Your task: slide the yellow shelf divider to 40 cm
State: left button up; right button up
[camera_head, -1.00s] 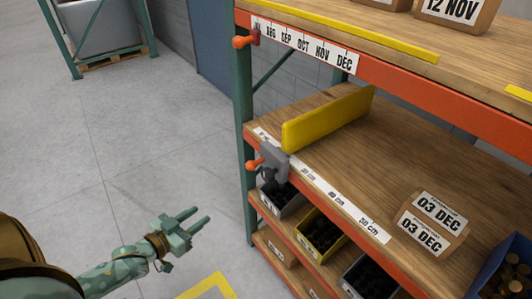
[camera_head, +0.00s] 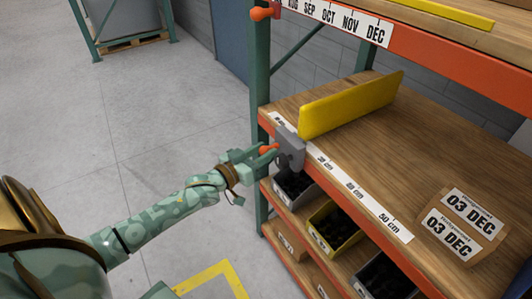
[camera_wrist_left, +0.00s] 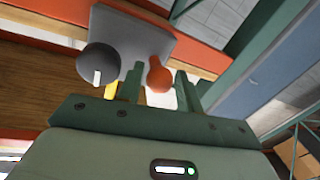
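The yellow shelf divider (camera_head: 350,104) stands upright on the middle wooden shelf (camera_head: 395,140). Its grey bracket (camera_head: 290,148) sits at the front edge, left of the 30 cm mark on the white scale (camera_head: 355,191). An orange knob (camera_head: 268,149) sticks out from the bracket's left side. My left gripper (camera_head: 263,154) is at this knob with its fingers apart. In the left wrist view the orange knob (camera_wrist_left: 159,74) shows between the open fingers; I cannot tell whether they touch it. A dark round knob (camera_wrist_left: 98,63) is on the bracket too. My right gripper is not in view.
A box labelled 03 DEC (camera_head: 462,225) lies on the same shelf at the right. Bins (camera_head: 333,228) stand on the shelf below. A green upright (camera_head: 261,80) rises just left of the bracket. The shelf between bracket and box is clear.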

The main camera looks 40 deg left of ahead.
pick_arm(q)
jog(key=shift+w+d, duration=0.1)
jog(key=shift+w, duration=0.35)
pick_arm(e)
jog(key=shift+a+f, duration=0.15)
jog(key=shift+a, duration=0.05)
